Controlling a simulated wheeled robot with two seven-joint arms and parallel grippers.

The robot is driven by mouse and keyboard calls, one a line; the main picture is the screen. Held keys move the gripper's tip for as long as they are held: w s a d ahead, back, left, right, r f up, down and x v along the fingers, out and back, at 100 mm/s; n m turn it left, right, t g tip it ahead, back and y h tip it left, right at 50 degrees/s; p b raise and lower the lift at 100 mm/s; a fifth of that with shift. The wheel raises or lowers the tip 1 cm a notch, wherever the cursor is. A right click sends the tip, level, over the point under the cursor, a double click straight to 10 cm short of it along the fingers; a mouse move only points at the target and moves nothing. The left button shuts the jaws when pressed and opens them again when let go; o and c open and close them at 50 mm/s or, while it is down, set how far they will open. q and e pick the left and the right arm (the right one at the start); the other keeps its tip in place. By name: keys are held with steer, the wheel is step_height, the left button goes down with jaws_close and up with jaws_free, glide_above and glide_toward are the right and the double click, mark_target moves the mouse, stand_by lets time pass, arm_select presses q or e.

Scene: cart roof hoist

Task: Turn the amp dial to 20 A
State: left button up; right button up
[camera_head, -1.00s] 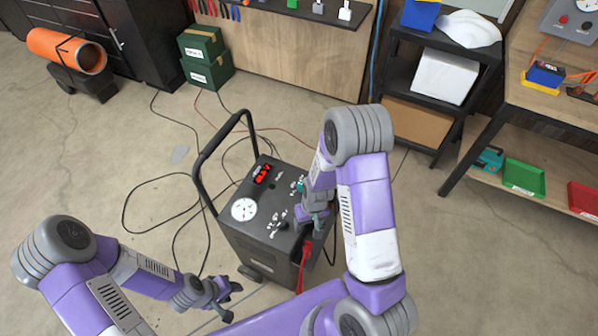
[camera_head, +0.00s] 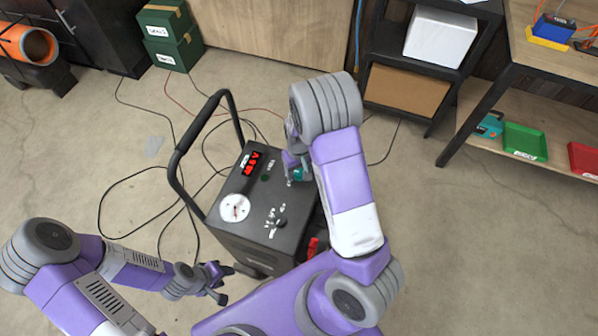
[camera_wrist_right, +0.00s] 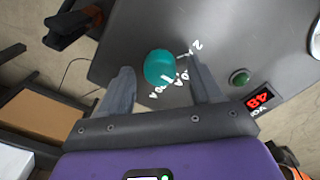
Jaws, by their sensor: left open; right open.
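The dark grey charger cart (camera_head: 224,226) stands in the middle of the head view. A teal dial (camera_wrist_right: 158,68) with white marks ending in "A" beside it is on its top panel; its exact setting cannot be read. In the head view the teal dial (camera_head: 298,174) is partly covered by my right arm. My right gripper (camera_wrist_right: 162,80) is open, pointing down at the panel, with one finger on each side of the dial and gaps visible. My left gripper (camera_head: 222,283) is open and empty, left of the cart's front.
The panel also has a red-lit display (camera_head: 251,163), a green button (camera_wrist_right: 239,76), a white round gauge (camera_head: 235,207) and a black knob (camera_head: 281,222). A black handle (camera_head: 180,160) rises at the cart's left. Cables lie on the floor. A shelf (camera_head: 408,92) stands behind right.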

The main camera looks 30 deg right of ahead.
steer(key=shift+f, duration=0.4)
steer(key=c, duration=1.1)
steer(key=shift+o, duration=0.2)
steer(key=shift+r+m, duration=0.1)
steer(key=shift+m, duration=0.2)
steer(key=m+p, duration=0.3)
steer(key=m, duration=0.1)
steer(key=shift+m, duration=0.3)
steer(key=m+p, duration=0.2)
steer(key=m, duration=0.3)
steer(key=shift+m+p, duration=0.3)
steer(key=shift+p, duration=0.1)
